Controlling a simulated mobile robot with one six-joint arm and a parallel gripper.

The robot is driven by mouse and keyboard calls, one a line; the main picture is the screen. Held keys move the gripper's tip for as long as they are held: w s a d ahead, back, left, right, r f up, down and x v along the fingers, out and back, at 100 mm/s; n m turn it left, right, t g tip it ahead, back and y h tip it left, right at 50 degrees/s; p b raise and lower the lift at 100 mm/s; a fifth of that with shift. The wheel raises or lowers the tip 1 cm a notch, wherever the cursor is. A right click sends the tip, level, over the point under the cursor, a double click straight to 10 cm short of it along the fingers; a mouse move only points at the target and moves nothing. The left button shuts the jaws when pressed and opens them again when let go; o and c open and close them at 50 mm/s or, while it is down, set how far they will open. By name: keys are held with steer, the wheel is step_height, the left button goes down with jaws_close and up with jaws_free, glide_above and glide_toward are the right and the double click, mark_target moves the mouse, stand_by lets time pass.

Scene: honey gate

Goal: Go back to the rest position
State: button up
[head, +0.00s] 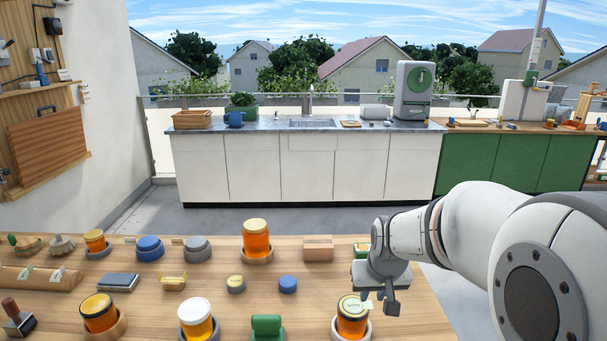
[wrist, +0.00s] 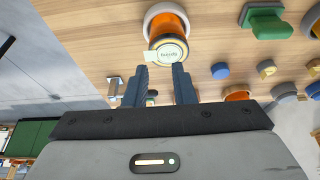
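My gripper (head: 377,300) hangs over the right part of the wooden table in the head view, just behind and to the right of a honey jar (head: 352,318). In the wrist view my gripper's two fingers (wrist: 160,82) are apart with nothing between them. The same jar (wrist: 169,48) shows just beyond the fingertips, its labelled lid facing the camera. The jar stands in a round holder. A small pale tag shows at the lid's edge. I cannot tell the exact gap between fingers and jar.
The wooden table (head: 215,265) holds several honey jars in round holders, a green block (head: 267,325), a pinkish-brown block (head: 318,248) and blue and grey knobs. A white counter (head: 305,165) with a sink stands behind, across clear floor. The air above the table's left is free.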

steer(key=s+r, duration=0.1)
steer(key=s, duration=0.8)
steer(key=s+a+r+g, duration=0.1)
steer(key=s+r, duration=0.1)
steer(key=s, duration=0.8)
steer(key=shift+a+r, duration=0.15)
steer(key=shift+a, duration=0.15)
